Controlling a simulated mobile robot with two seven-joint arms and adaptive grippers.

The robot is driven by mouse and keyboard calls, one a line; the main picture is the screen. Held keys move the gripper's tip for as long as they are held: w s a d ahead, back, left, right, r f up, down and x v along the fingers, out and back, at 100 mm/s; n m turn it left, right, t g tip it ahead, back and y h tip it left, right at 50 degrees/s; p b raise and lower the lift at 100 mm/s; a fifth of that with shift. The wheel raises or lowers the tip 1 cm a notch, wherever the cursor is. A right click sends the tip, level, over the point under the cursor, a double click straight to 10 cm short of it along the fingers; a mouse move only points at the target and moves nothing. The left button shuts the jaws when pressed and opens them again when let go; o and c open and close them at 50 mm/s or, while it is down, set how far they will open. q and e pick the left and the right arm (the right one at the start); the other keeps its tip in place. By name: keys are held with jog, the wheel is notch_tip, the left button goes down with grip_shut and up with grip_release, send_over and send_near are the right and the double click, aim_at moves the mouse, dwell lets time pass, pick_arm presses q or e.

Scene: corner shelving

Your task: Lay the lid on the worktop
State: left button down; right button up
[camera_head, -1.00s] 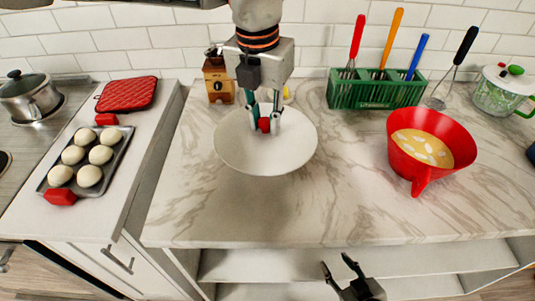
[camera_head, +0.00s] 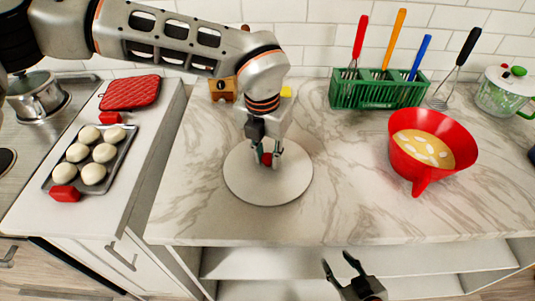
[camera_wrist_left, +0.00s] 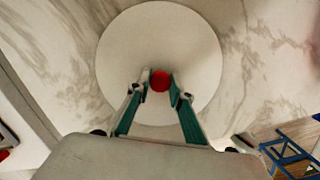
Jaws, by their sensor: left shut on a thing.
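The lid (camera_head: 240,181) is a round white disc with a small red knob (camera_head: 267,159) at its centre. It is flat and level at the worktop (camera_head: 350,200); whether it touches the marble surface is hard to tell. My left gripper (camera_head: 266,158) points down and is shut on the lid's knob. In the left wrist view the lid (camera_wrist_left: 122,60) fills the middle, with the red knob (camera_wrist_left: 160,81) between the fingertips. My right gripper (camera_head: 344,267) is open and empty, low in front of the worktop's front edge.
A wooden grinder (camera_head: 222,89) stands behind the lid. A tray of buns (camera_head: 105,181) lies left, on a separate counter.

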aim_at(265, 170)
pick_arm(q)
jog(key=shift+f, duration=0.1)
jog(key=c, duration=1.8)
grip_release()
jog(key=r, duration=0.8)
jog(key=s+r+b, duration=0.1)
jog(key=r, duration=0.3)
jog(key=shift+s+a+r, duration=0.1)
jog(key=shift+a+r, duration=0.05)
jog(key=shift+a, duration=0.15)
jog(key=shift+s, duration=0.1)
